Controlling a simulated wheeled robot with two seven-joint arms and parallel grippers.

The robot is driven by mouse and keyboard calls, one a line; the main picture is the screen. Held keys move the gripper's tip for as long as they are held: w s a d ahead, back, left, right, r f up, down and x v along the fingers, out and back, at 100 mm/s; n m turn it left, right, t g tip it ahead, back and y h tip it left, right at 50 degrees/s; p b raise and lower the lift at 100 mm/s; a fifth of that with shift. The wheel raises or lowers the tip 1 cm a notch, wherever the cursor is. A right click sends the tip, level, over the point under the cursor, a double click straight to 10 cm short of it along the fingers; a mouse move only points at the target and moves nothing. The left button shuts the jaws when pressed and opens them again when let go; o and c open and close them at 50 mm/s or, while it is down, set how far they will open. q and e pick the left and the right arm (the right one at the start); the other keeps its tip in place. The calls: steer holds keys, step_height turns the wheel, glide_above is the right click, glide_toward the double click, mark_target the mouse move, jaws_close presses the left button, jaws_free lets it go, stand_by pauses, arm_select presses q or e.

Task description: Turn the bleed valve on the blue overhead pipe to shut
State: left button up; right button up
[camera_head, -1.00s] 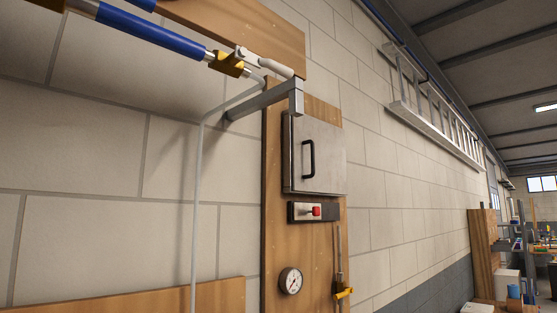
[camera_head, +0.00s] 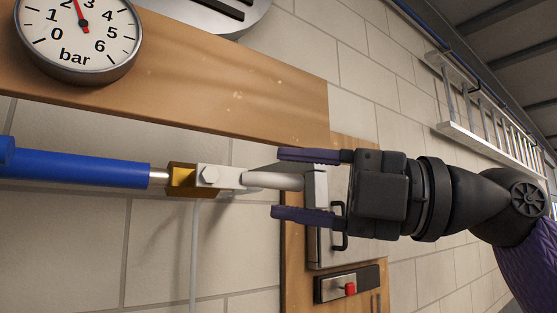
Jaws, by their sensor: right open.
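The blue overhead pipe (camera_head: 75,167) runs in from the left and ends in a brass bleed valve body (camera_head: 181,180). The valve's pale lever (camera_head: 272,181) points right, roughly in line with the pipe, with a bolt at its pivot. My right gripper (camera_head: 292,184) comes in from the right. It is open, one dark purple finger above the lever and one below, with the lever's end between them in the picture. I see no finger touching the lever. My left gripper is not in view.
A pressure gauge (camera_head: 78,30) sits on a wooden board (camera_head: 240,95) above the pipe. Behind my gripper are a grey wall box (camera_head: 330,245) with a black handle and a red-button switch (camera_head: 350,288). A ladder (camera_head: 490,140) hangs on the wall at right.

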steer(key=shift+w+a+r, duration=0.1)
steer(key=shift+a+r, duration=0.1)
steer(key=shift+a, duration=0.8)
jaws_close()
stand_by(0.7)
